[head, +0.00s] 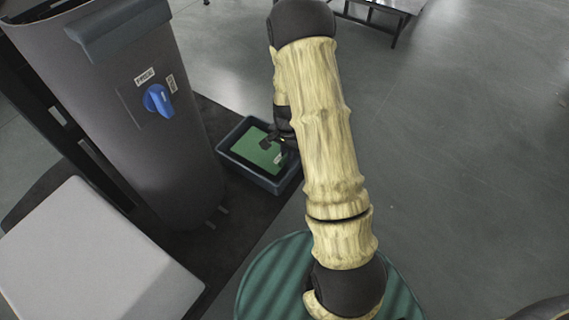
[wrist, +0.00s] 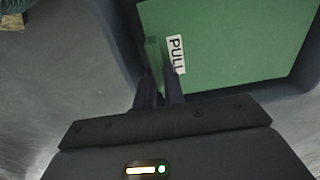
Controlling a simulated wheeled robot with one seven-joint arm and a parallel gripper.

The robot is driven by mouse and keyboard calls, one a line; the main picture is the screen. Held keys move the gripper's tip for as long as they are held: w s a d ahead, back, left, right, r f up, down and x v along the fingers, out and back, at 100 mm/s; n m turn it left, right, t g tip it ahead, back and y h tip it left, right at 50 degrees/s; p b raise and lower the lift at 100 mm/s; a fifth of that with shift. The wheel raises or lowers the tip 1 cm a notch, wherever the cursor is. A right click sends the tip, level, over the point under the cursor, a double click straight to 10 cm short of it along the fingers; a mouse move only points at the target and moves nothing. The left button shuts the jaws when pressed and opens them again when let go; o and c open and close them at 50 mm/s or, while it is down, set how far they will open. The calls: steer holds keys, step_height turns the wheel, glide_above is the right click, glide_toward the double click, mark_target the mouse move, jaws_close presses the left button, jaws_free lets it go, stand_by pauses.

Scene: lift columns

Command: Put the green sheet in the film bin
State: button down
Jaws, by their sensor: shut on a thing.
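The green sheet (head: 252,147) shows inside the outline of a dark blue-grey open bin (head: 226,160). In the wrist view the green sheet (wrist: 240,45) fills much of the top right, framed by the bin's walls (wrist: 118,40). A white label reading "PULL" is on the sheet beside my fingers. My gripper (wrist: 162,80) is shut on the sheet's near edge; in the head view my gripper (head: 274,140) is over the bin's right part. My arm hides the bin's right side. Whether the sheet touches the bin floor is unclear.
A tall grey cylindrical machine (head: 120,110) with a blue knob (head: 158,100) stands left of the bin. A light grey box-like top (head: 95,255) is at lower left. A dark mat (head: 245,215) lies under the bin. The grey floor (head: 470,170) at right is clear.

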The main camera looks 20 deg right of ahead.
mark_target(287, 167)
steer(key=shift+r, duration=0.1)
steer(key=shift+f+b, duration=1.4)
steer(key=shift+f, duration=1.1)
steer(key=shift+f, duration=0.1)
steer(key=c, duration=1.5)
jaws_free()
step_height(287, 167, up, 12)
steer(key=p, duration=0.7)
